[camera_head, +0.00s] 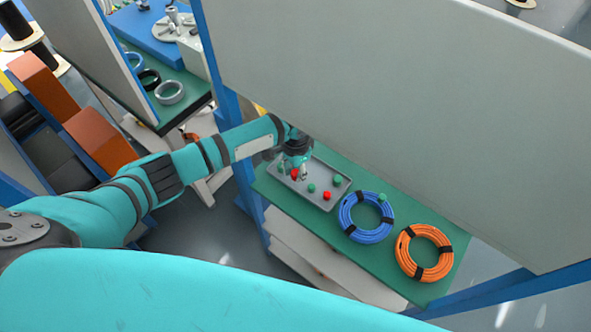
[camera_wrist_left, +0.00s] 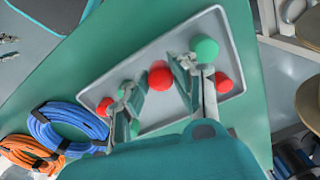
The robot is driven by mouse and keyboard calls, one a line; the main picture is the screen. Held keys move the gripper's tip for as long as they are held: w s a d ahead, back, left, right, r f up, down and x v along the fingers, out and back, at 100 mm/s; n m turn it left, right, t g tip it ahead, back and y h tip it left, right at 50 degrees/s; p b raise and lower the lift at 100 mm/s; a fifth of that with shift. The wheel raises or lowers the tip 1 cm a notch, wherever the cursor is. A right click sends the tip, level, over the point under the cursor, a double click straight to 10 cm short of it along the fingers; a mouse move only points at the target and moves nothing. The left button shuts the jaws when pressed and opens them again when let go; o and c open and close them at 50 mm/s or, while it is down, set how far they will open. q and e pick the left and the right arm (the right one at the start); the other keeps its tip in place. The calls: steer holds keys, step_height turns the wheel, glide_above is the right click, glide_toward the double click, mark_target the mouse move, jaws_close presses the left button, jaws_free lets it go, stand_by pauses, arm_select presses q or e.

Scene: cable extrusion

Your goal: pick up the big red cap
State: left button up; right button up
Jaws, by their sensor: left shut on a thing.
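A red cap (camera_wrist_left: 159,76) sits between the two fingertips of my left gripper (camera_wrist_left: 159,72) in the left wrist view, and it looks the largest of the red caps there. My left gripper is shut on it, over the grey tray (camera_wrist_left: 155,47). In the head view the gripper (camera_head: 298,170) is at the tray's left part, with the held red cap (camera_head: 294,175) partly hidden by the fingers. Whether the cap is clear of the tray floor I cannot tell. Another red cap (camera_head: 326,196) lies near the tray's front edge. My right gripper is out of view.
Green caps (camera_head: 311,188) lie in the tray, close to the fingers. A large grey panel (camera_head: 400,90) stands behind.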

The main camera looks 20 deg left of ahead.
arm_select(q)
step_height(320, 180, up, 2)
steer(key=shift+r+p, duration=0.1)
steer(key=shift+p, duration=0.75)
steer(key=w+d+b, duration=0.1)
steer(key=w+b, duration=0.3)
steer(key=w, duration=0.1)
steer(key=w+d+b, duration=0.1)
steer(key=w+b, duration=0.1)
steer(key=w, duration=0.1)
steer(key=shift+d+f+b, duration=0.2)
steer(key=shift+d+b, duration=0.15)
steer(key=w+b, duration=0.2)
steer(key=b, duration=0.1)
steer(key=w+d+b, duration=0.1)
steer(key=w+b, duration=0.1)
steer(key=b, duration=0.1)
steer(key=w+d+b, duration=0.1)
steer(key=w+b, duration=0.1)
steer(key=shift+w+r+b, duration=0.25)
steer(key=shift+r+b, duration=0.15)
steer(key=shift+w+d+r+b, duration=0.15)
steer(key=shift+w+r+b, duration=0.2)
steer(key=shift+b, duration=0.15)
steer(key=shift+o, duration=0.4)
